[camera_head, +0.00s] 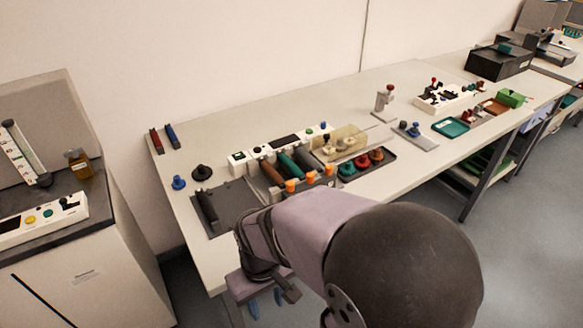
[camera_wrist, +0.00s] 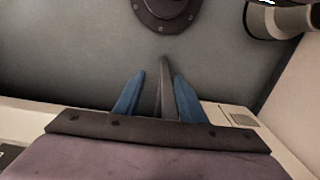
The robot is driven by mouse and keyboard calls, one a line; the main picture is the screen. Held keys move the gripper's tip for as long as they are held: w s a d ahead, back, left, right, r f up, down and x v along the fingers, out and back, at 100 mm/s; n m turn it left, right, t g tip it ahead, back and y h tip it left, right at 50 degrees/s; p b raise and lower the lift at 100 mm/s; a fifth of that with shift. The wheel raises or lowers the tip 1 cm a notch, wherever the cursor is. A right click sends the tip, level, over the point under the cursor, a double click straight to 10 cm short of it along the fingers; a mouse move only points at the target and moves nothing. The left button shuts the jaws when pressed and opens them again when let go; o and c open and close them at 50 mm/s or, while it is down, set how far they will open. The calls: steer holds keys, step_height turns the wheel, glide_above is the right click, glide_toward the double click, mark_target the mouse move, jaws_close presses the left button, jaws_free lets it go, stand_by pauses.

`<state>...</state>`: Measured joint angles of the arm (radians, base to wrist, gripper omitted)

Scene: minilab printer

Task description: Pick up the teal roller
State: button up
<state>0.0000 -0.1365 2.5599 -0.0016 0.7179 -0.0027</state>
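The teal roller (camera_head: 290,166) lies in a rack on the table between a brown roller (camera_head: 271,173) and a dark roller (camera_head: 302,158). Its near end is close to the orange knobs, and my arm covers part of the area in front. My gripper (camera_head: 267,303) hangs at the table's front edge, well apart from the roller. Its blue fingers stand apart in the wrist view (camera_wrist: 157,92), with a dark narrow bar between or behind them; I cannot tell which. The teal roller is not visible in the wrist view.
A black roller (camera_head: 208,207) lies on a dark mat (camera_head: 238,192) left of the rack. A white control panel (camera_head: 265,152) stands behind the rack. A tray of coloured knobs (camera_head: 388,153) sits to the right. Bare table (camera_head: 225,140) lies behind.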

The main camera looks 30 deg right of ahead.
steer(key=shift+o, duration=0.9)
steer(key=w+d+r+m+p, duration=0.2)
steer(key=w+m, duration=0.3)
steer(key=w+d+r+m+t+p, duration=0.1)
steer(key=w+d+r+m+p, duration=0.2)
steer(key=w+m, duration=0.2)
steer(key=w+d+r+m+t+p, duration=0.1)
steer(key=w+d+r+m+p, duration=0.1)
steer(key=w+m, duration=0.4)
steer(key=shift+d+r+p, duration=0.35)
steer(key=shift+d, duration=0.05)
steer(key=w+d+r+m+t+p, duration=0.1)
steer(key=w+d+r+m+p, duration=0.15)
steer(key=w+d+m, duration=0.45)
steer(key=m+t+h+p, duration=0.15)
steer(key=m+p, duration=0.35)
steer(key=m, duration=0.8)
glide_toward(290, 165)
steer(key=f, duration=0.2)
steer(key=shift+w+d+f+p, duration=0.25)
steer(key=shift+w+f+p, duration=0.05)
steer(key=shift+w+f, duration=0.5)
steer(key=shift+f, duration=0.1)
